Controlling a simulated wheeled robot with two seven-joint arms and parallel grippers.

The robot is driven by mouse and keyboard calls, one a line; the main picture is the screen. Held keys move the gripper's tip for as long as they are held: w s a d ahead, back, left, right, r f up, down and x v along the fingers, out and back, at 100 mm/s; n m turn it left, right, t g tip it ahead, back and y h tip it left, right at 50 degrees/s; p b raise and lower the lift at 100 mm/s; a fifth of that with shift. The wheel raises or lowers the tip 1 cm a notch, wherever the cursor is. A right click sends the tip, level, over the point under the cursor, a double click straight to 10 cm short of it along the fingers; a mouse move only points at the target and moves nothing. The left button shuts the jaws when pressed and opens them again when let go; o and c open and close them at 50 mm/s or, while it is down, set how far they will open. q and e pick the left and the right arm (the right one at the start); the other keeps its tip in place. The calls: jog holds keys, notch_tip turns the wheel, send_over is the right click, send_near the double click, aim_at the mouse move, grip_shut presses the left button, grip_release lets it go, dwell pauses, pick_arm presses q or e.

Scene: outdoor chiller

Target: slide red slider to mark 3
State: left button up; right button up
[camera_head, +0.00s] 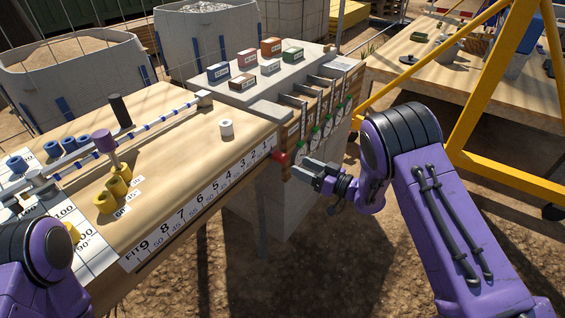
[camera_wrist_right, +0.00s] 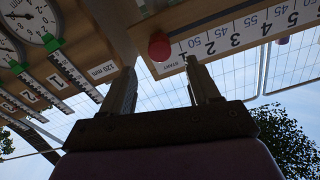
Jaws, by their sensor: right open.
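The red slider (camera_head: 280,158) is a round knob on the front edge of the wooden table, at the right end of its numbered scale (camera_head: 205,192). In the right wrist view the red slider (camera_wrist_right: 159,46) sits by the START label, and mark 3 (camera_wrist_right: 234,40) lies to its right. My right gripper (camera_head: 300,168) is just right of the slider in the head view. In the wrist view its two fingers (camera_wrist_right: 161,82) are apart, with the knob ahead between their tips and nothing held. My left arm shows at lower left; its gripper is not clearly visible.
A yellow frame (camera_head: 490,95) is at right.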

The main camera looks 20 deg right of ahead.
aim_at(286, 159)
jog(key=x, duration=0.8)
jog(key=shift+w+a+f, duration=0.1)
jog(key=shift+w+a, duration=0.1)
grip_shut()
dwell(0.9)
